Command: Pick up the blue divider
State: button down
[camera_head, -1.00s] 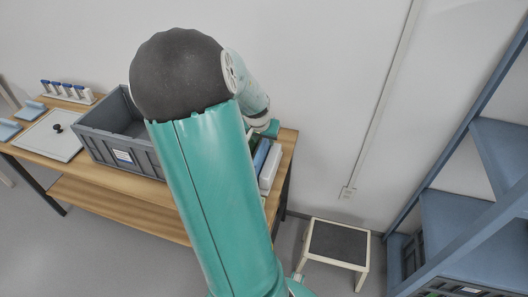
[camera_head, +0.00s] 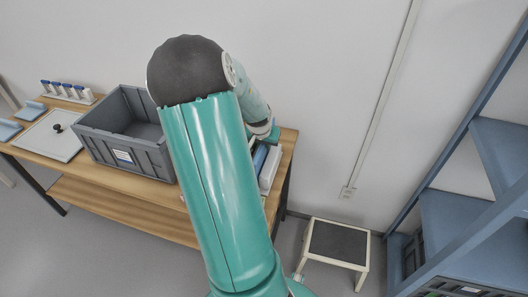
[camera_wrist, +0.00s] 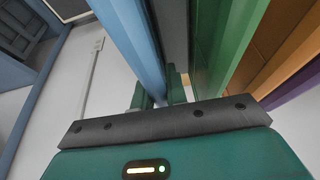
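The blue divider (camera_wrist: 132,38) is a long upright panel in the wrist view, and its near end comes down between my two fingers. My gripper (camera_wrist: 159,92) has one finger on each side of that end, close to its faces. Whether the fingers press on it I cannot tell. A green divider (camera_wrist: 230,45) stands to the right of it, with a dark grey gap between them. In the head view a blue strip (camera_head: 260,157) shows at the right end of the wooden table (camera_head: 110,208), and my arm hides most of that spot.
Orange (camera_wrist: 278,40) and purple (camera_wrist: 300,72) panels stand farther right in the wrist view. A grey crate (camera_head: 128,150), a pale board (camera_head: 48,137) and a rack of vials (camera_head: 68,92) are on the table. A step stool (camera_head: 338,243) and blue shelving (camera_head: 460,220) stand to the right.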

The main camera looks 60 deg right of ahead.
jog(key=shift+r, duration=0.1)
notch_tip(320, 180, up, 9)
jog(key=shift+r, duration=0.45)
dwell(1.1)
